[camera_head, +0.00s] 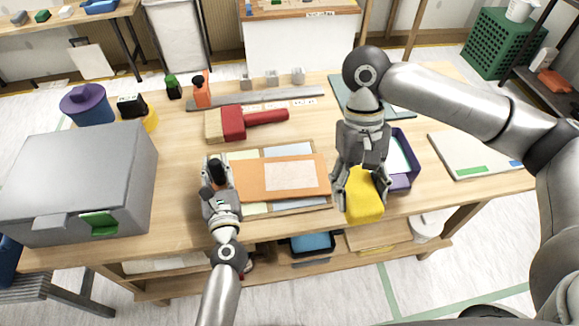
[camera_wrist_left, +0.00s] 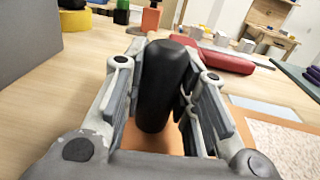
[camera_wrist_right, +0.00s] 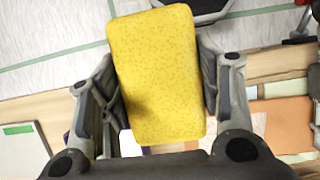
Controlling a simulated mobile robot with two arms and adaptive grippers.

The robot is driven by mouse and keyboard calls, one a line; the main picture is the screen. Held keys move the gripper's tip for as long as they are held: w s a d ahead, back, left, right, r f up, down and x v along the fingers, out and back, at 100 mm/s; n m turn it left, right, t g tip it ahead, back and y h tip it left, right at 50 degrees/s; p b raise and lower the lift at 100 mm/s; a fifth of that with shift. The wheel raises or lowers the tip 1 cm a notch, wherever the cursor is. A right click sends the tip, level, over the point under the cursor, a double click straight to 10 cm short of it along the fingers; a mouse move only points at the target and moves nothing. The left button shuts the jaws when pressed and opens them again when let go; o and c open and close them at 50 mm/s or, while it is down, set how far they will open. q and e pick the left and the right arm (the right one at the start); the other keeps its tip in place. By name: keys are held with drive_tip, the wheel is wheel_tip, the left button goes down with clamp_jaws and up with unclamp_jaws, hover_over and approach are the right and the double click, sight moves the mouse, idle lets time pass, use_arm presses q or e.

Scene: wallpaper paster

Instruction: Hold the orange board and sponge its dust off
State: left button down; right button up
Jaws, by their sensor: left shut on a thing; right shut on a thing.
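The orange board (camera_head: 249,190) lies over pale sheets near the middle of the table. A pale dusty patch (camera_head: 291,176) covers its middle and right part; the patch also shows at the right of the left wrist view (camera_wrist_left: 285,140). My left gripper (camera_head: 217,178) is shut on the upright black handle (camera_wrist_left: 163,88) at the board's left end. My right gripper (camera_head: 357,190) is shut on a yellow sponge (camera_head: 366,202), right of the board and apart from it. The sponge fills the middle of the right wrist view (camera_wrist_right: 155,75). Its far face is hidden.
A grey box (camera_head: 75,175) stands left of my left gripper. A red-handled brush (camera_head: 250,121) lies behind the board. A purple tray (camera_head: 402,181) sits beside my right gripper, with a white panel (camera_head: 470,153) farther right. A grey ruler (camera_head: 255,99) lies behind the brush.

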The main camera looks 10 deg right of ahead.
use_arm(q)
drive_tip(key=c, duration=1.1)
unclamp_jaws()
drive_tip(key=shift+d+f, duration=0.15)
drive_tip(key=shift+f, duration=0.05)
use_arm(e)
drive_tip(key=shift+w, duration=0.1)
use_arm(q)
drive_tip(key=shift+r, duration=0.15)
drive_tip(key=shift+s, duration=0.15)
use_arm(e)
drive_tip(key=shift+r, duration=0.1)
